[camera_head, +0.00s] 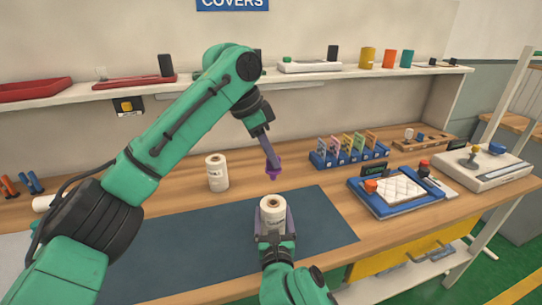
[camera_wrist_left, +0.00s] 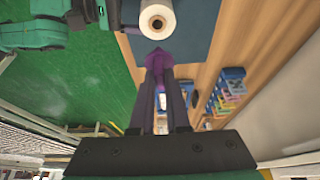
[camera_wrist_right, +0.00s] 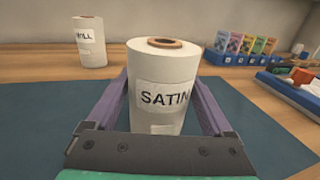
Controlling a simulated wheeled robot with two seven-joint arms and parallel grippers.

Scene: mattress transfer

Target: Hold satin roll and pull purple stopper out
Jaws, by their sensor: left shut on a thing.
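The satin roll (camera_head: 273,215) is white, labelled SATIN, and stands upright on the dark mat (camera_head: 175,255). My right gripper (camera_head: 273,222) has one finger on each side of the roll and is shut on it; the right wrist view shows the roll (camera_wrist_right: 162,90) between the purple fingers. My left gripper (camera_head: 271,160) points down above the roll, shut on the purple stopper (camera_head: 273,173). The stopper is apart from the roll. In the left wrist view the stopper (camera_wrist_left: 158,58) is at the fingertips, beside the roll's open core (camera_wrist_left: 157,24).
Another white roll (camera_head: 217,173) stands on the wood behind the mat. A blue rack of coloured cards (camera_head: 348,152) and a blue tray with a white quilted pad (camera_head: 400,190) are to the right. A shelf (camera_head: 300,75) runs along the wall.

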